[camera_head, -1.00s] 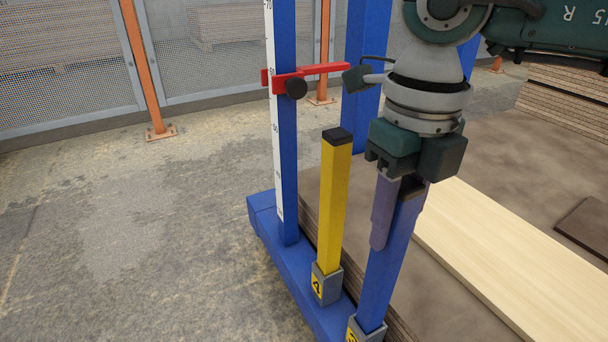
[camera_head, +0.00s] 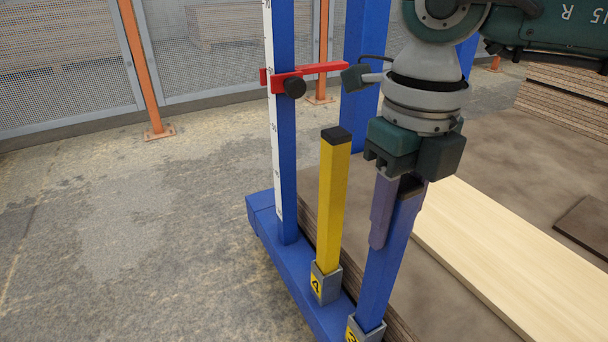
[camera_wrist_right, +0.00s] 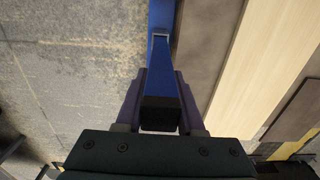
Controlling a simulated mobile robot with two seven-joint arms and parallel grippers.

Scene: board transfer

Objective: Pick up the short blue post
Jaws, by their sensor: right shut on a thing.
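The short blue post (camera_head: 383,270) stands upright with its lower end in a grey socket (camera_head: 366,330) on the blue base beam. My right gripper (camera_head: 396,225) points down over its top and is shut on it near the upper end. In the right wrist view the post (camera_wrist_right: 160,80) with its dark cap lies between my two purple-grey fingers (camera_wrist_right: 160,95). Part of the post's upper end is hidden by a finger in the head view. My left gripper is not in view.
A yellow post (camera_head: 333,205) stands in its own socket (camera_head: 325,284) just left of the blue one. A tall blue upright with a scale (camera_head: 287,150) carries a red clamp (camera_head: 300,78). A pale board (camera_head: 500,260) lies on the brown stack at right.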

